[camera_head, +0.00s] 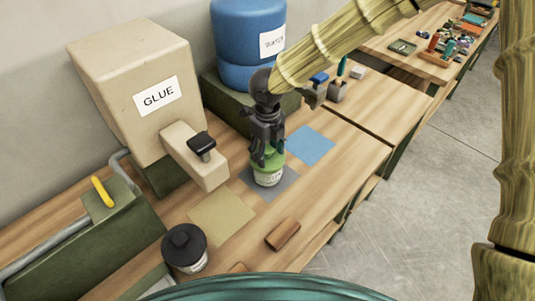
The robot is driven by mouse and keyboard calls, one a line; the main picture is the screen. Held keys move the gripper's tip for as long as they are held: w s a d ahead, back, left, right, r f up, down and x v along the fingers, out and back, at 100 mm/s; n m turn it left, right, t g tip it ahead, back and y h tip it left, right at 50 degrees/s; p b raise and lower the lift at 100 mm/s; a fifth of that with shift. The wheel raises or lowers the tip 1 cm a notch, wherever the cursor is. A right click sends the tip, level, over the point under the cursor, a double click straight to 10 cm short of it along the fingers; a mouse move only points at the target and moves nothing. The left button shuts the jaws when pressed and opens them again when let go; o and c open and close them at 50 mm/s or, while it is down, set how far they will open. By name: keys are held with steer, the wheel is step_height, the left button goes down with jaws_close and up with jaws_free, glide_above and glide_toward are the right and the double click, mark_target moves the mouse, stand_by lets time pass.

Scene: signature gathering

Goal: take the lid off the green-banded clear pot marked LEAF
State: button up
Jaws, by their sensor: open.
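The green-banded pot (268,179) stands upright on a dark grey square mat (286,188) on the wooden bench. It has a pale label whose small lettering I cannot read. My gripper (266,155) points down right over the pot, its dark fingers open at the pot's top. The fingers and green parts overlap in the picture, so most of the lid is hidden. I cannot tell whether the fingers touch it.
A beige GLUE box (130,85) with a black-knobbed spout and a blue tank (245,30) stand behind. A black-lidded jar (184,248) is at front left. A tan mat (222,216), a blue mat (311,145) and a brown block (283,234) lie around the pot.

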steer(key=shift+w+f, duration=0.4)
steer(key=shift+w, duration=0.1)
steer(key=c, duration=0.4)
steer(key=shift+s+r, duration=0.2)
steer(key=shift+s, duration=0.05)
steer(key=c, duration=0.5)
steer(key=shift+w+f, duration=0.1)
steer(key=shift+c, duration=0.2)
